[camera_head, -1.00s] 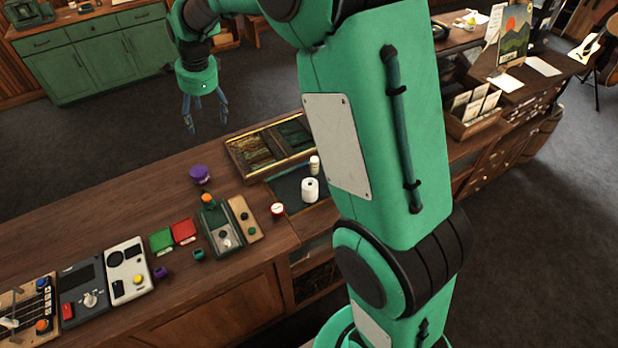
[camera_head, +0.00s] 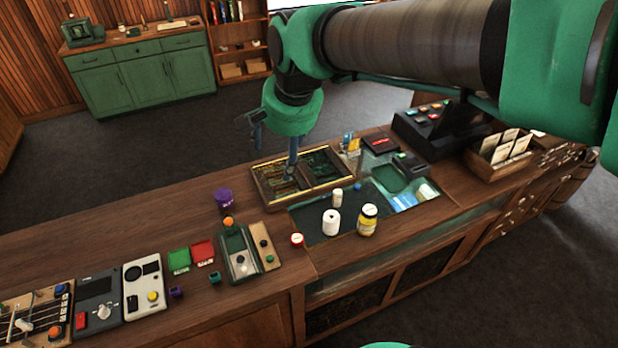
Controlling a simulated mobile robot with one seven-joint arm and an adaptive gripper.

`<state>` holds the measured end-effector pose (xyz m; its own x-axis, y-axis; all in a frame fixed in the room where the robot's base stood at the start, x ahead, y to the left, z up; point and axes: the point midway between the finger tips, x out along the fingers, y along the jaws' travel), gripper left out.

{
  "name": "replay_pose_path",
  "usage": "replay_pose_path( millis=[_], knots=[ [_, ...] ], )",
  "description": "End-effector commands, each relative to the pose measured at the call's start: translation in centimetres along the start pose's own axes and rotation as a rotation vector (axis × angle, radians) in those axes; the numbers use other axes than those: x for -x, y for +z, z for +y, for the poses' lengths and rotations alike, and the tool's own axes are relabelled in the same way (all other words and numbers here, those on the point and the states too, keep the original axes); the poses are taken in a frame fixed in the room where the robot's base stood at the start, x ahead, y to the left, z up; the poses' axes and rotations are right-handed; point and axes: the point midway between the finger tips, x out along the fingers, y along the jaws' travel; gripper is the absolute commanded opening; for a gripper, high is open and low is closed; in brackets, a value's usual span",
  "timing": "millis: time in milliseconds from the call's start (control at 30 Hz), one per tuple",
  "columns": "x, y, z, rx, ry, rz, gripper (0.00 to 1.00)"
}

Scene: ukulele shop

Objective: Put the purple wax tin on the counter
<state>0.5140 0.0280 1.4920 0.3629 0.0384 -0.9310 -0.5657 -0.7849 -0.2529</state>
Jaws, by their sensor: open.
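A purple tin (camera_head: 222,199), round and dark-topped, stands on the wooden counter (camera_head: 110,245) near its back edge, behind an orange knob. It looks like the purple wax tin, though its label is too small to read. My gripper (camera_head: 275,150) points down, open and empty, over the back part of the framed display tray. It is to the right of the purple tin and clearly apart from it. I cannot tell exactly how high the fingertips are above the tray.
The framed tray (camera_head: 268,197) lies right of the tin. A white bottle (camera_head: 331,222) and a yellow jar (camera_head: 367,220) stand on a dark mat. Pedals and red and green boxes (camera_head: 203,252) fill the front left. The back left counter is clear.

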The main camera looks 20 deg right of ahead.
Motion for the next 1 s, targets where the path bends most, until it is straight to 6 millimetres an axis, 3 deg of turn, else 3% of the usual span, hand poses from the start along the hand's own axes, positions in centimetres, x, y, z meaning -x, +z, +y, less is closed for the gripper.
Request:
replay_pose_path(
  millis=[300, 600, 800, 1000],
  knots=[
    [3.5, 5.4, 6.0, 0.283, -0.015, 0.056, 0.74],
    [4.6, 10.3, 11.0, 0.541, -0.011, 0.106, 0.74],
    [4.7, 12.2, 12.9, 0.642, -0.005, 0.125, 0.74],
    [4.6, 12.7, 13.4, 0.671, -0.002, 0.128, 0.74]
  ],
)
